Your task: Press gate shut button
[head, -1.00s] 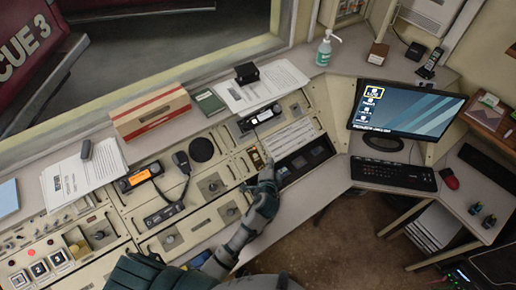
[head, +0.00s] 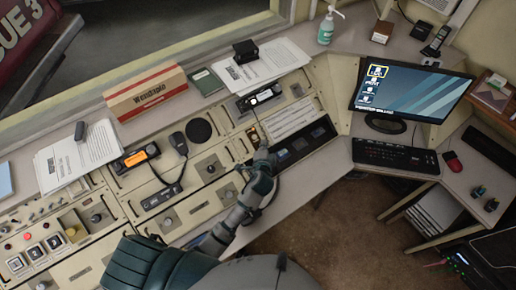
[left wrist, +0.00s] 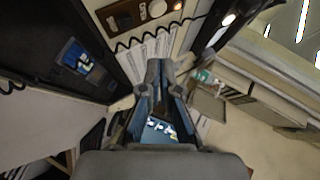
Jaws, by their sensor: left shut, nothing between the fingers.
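A small brown switch plate (head: 254,135) with light buttons is set in the console by my left fingertips. My left gripper (head: 263,149) is shut and empty, just beside the plate's lower right in the head view. Its closed fingers also show in the left wrist view (left wrist: 160,68). I cannot tell whether they touch the panel. My right gripper is out of view.
A box (head: 147,95), papers (head: 262,64) and a sanitizer bottle (head: 326,28) stand behind. A monitor (head: 412,97) and keyboard (head: 395,156) are at right.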

